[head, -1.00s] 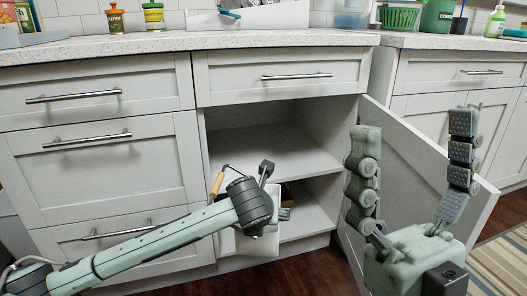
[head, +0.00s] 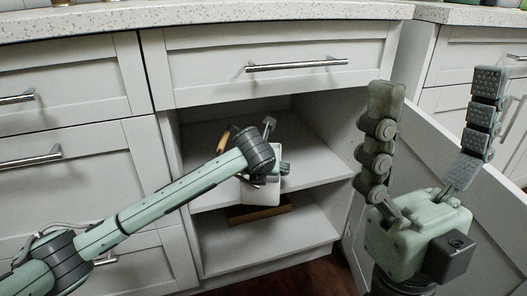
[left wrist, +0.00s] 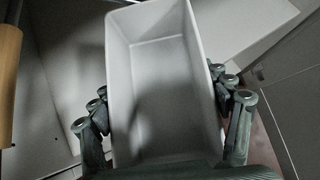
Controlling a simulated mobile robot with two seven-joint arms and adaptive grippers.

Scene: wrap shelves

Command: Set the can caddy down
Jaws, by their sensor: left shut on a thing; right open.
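The can caddy (head: 262,192) is a pale grey open box, mostly hidden behind my left wrist in the head view. My left gripper (left wrist: 165,118) is shut on the caddy, with fingers along both sides. In the head view the caddy is at the open cabinet, near the middle shelf's (head: 205,150) front edge; I cannot tell whether it touches the shelf. My right gripper (head: 437,92) is open and empty, in front of the open door.
The cabinet door (head: 415,150) stands open at the right, behind my right gripper. A brown wooden box (head: 260,210) sits on the lower shelf (head: 235,245). A closed drawer (head: 250,65) is above the opening. The middle shelf shows bare room.

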